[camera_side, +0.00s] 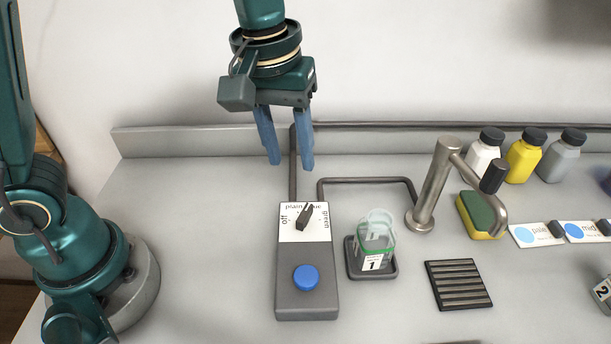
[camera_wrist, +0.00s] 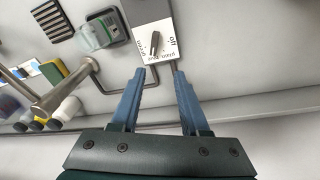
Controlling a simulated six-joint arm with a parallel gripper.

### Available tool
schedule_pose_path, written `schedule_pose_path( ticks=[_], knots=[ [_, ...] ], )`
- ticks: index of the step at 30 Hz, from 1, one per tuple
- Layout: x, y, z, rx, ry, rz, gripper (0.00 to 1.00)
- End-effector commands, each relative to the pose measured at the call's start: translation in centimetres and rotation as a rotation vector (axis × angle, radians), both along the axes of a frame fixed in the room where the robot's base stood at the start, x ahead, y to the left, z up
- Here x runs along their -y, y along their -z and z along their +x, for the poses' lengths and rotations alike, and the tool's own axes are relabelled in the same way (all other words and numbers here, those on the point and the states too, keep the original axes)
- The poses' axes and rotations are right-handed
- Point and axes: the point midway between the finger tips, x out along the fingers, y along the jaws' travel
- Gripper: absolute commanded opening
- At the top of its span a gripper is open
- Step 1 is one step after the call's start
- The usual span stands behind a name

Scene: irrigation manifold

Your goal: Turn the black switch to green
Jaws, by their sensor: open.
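The black switch (camera_side: 304,218) sits on the white label plate (camera_side: 318,234) at the top of a grey control box (camera_side: 290,292). It is lengthwise, tilted slightly, with its upper end near the middle label; I cannot tell for sure which end points. "Off" is printed on the left and "green" on the right; the middle label is partly hidden. In the wrist view the switch (camera_wrist: 154,44) shows beyond the fingertips. My gripper (camera_side: 290,166) is open and empty, above and behind the box, its blue fingers pointing down. It also shows in the wrist view (camera_wrist: 158,72).
A blue button (camera_side: 306,277) is on the box's lower part. Just right stand a clear cup (camera_side: 376,235) on a dark tray (camera_side: 388,272) and a metal tap (camera_side: 435,185). A sponge (camera_side: 480,215), bottles (camera_side: 523,155) and a black grate (camera_side: 458,285) lie farther right. The left counter is clear.

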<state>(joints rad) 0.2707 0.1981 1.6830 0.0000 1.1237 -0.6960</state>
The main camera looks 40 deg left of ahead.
Motion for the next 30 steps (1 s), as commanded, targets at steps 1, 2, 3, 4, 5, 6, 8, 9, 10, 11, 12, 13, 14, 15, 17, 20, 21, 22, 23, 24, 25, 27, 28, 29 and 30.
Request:
schedule_pose_path(
  ticks=[1, 2, 3, 4, 5, 6, 8, 9, 10, 11, 12, 13, 14, 15, 17, 20, 21, 22, 23, 24, 25, 27, 28, 29, 30],
  knots=[
    [0.7, 1.1, 0.3, -0.033, 0.013, 0.008, 0.45],
    [1.1, 1.6, 0.4, -0.048, 0.021, 0.013, 0.45],
    [1.4, 2.3, 0.4, -0.066, 0.033, 0.019, 0.45],
    [1.7, 2.8, 0.4, -0.077, 0.042, 0.022, 0.45],
    [1.9, 3.2, 0.4, -0.089, 0.049, 0.027, 0.45],
    [2.1, 3.7, 0.3, -0.103, 0.057, 0.031, 0.45],
    [2.3, 4.3, 0.0, -0.12, 0.066, 0.038, 0.45],
    [2.4, 4.7, -0.1, -0.129, 0.071, 0.041, 0.45],
    [2.4, 4.9, -0.2, -0.133, 0.074, 0.043, 0.45],
    [2.5, 5.1, -0.2, -0.135, 0.076, 0.043, 0.45],
    [2.5, 5.5, -0.3, -0.135, 0.078, 0.043, 0.45],
    [2.5, 5.8, -0.3, -0.135, 0.078, 0.043, 0.45],
    [2.5, 6.2, -0.3, -0.136, 0.077, 0.044, 0.45],
    [2.5, 6.8, -0.3, -0.136, 0.077, 0.044, 0.45],
    [2.5, 7.6, -0.3, -0.135, 0.077, 0.043, 0.45],
    [2.5, 8.7, -0.2, -0.134, 0.077, 0.043, 0.45],
    [2.5, 9.0, -0.2, -0.132, 0.076, 0.042, 0.45],
    [2.4, 9.3, -0.2, -0.132, 0.076, 0.042, 0.45],
    [2.4, 9.4, -0.3, -0.132, 0.076, 0.042, 0.45],
    [2.5, 9.6, -0.2, -0.131, 0.076, 0.042, 0.45],
    [2.5, 9.7, -0.2, -0.13, 0.076, 0.041, 0.45],
    [2.5, 9.7, -0.2, -0.129, 0.076, 0.041, 0.45],
    [2.5, 9.7, -0.2, -0.129, 0.076, 0.041, 0.45],
    [2.5, 9.7, -0.2, -0.129, 0.076, 0.041, 0.45],
    [2.5, 9.7, -0.2, -0.129, 0.076, 0.041, 0.45]
  ],
)
